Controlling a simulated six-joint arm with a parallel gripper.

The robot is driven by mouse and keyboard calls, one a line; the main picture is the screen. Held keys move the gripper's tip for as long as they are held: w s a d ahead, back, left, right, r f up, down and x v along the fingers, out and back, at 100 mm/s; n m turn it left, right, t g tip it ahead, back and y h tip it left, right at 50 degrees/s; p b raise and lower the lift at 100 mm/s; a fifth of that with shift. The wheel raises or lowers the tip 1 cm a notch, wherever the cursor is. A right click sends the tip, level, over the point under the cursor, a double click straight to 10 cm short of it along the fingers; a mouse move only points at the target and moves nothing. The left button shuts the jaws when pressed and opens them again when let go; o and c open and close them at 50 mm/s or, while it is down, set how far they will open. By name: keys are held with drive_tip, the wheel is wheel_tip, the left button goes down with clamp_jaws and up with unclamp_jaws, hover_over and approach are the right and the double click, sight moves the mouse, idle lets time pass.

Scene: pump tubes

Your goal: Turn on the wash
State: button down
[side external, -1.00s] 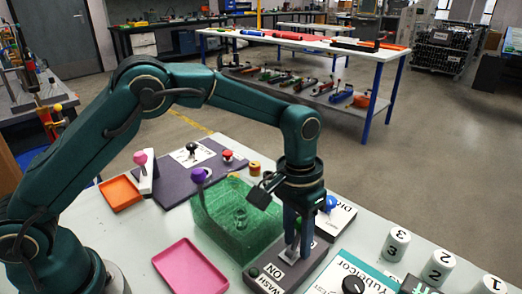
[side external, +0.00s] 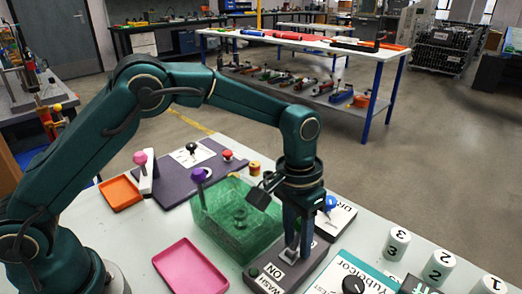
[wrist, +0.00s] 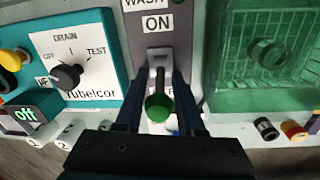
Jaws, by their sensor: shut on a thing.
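The wash switch is a grey panel (side external: 268,279) marked WASH and ON; it also shows in the wrist view (wrist: 144,42). Its lever carries a green knob (wrist: 158,107). In the wrist view the lever runs from a light metal slot near the ON label (wrist: 158,23) down to the knob, which partly covers lettering below. I cannot tell the lever's exact tilt. My gripper (side external: 291,252) points down over the panel. Its two fingers (wrist: 158,118) are closed on the knob, one on each side. In the side view the fingers hide the knob.
A translucent green basin (side external: 213,230) with a ring inside stands beside the wash panel. The teal Tubelcor panel (wrist: 105,62) with a black dial is on the other side. Numbered white cylinders (side external: 397,243), a pink tray (side external: 190,270) and an orange tray (side external: 120,193) are nearby.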

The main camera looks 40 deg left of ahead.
drive_tip(key=shift+r+t, duration=0.1)
drive_tip(key=shift+t, duration=0.2)
drive_tip(key=shift+s+r+t, duration=0.1)
drive_tip(key=shift+s+t, duration=0.15)
drive_tip(key=shift+t, duration=0.4)
drive_tip(key=shift+s+r+t, duration=0.1)
drive_tip(key=shift+s+t, duration=0.1)
drive_tip(key=shift+t, duration=0.45)
drive_tip(key=shift+s+t, duration=0.15)
drive_tip(key=shift+t, duration=0.65)
drive_tip(key=shift+s+t, duration=0.1)
drive_tip(key=shift+t, duration=0.5)
drive_tip(key=c, duration=0.7)
unclamp_jaws()
drive_tip(key=shift+o, duration=0.2)
drive_tip(key=shift+s+f, duration=0.1)
